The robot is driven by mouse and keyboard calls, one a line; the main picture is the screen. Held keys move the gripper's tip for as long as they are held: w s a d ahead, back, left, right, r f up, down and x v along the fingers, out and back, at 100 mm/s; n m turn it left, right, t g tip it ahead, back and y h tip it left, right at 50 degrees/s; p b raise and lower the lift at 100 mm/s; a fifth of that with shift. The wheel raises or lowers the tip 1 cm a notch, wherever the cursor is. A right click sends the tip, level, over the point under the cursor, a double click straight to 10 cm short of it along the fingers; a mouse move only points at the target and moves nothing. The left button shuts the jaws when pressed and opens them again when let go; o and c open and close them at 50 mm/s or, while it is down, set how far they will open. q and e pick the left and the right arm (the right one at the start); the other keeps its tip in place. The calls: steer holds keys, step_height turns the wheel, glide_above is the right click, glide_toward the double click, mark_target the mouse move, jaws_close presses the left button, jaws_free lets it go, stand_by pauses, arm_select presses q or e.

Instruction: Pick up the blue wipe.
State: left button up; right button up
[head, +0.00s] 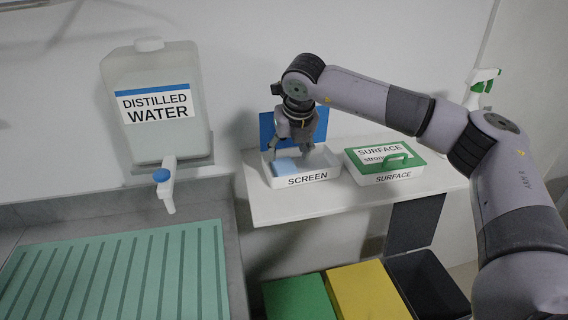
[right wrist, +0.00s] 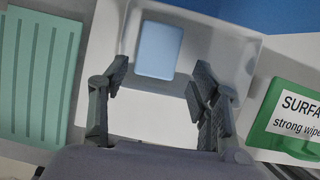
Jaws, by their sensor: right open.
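The light blue wipe (head: 285,166) lies in the white tray labelled SCREEN (head: 312,181), at its left side in the head view. In the right wrist view the wipe (right wrist: 158,50) is a pale blue rectangle on the tray floor, ahead of the fingertips and between their lines. My right gripper (head: 290,150) is over the tray, pointing down, with its fingers apart and nothing between them. It also shows in the right wrist view (right wrist: 158,82). I cannot tell the exact height of the fingertips above the wipe. My left gripper is not in view.
The SURFACE box with a green lid and handle (head: 384,158) stands right of the tray on the white shelf (head: 270,207). A blue panel (head: 267,129) stands behind the tray. A DISTILLED WATER container (head: 158,138) is left. Green, yellow and black bins (head: 368,292) are below.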

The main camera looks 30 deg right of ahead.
mark_target(285, 165)
steer(key=shift+w+f, duration=0.1)
steer(key=shift+f, duration=0.35)
steer(key=shift+w+f+p, duration=0.2)
steer(key=shift+f+p, duration=0.05)
steer(key=shift+p, duration=0.25)
steer(key=p+x, duration=0.2)
steer(key=x, duration=0.1)
steer(key=shift+w+f, duration=0.25)
steer(key=shift+w, duration=0.05)
steer(key=shift+w+d+f, duration=0.1)
steer(key=shift+f, duration=0.35)
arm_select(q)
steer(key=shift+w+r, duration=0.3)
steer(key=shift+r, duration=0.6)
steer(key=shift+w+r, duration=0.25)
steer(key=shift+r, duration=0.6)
arm_select(e)
steer(key=c, duration=0.7)
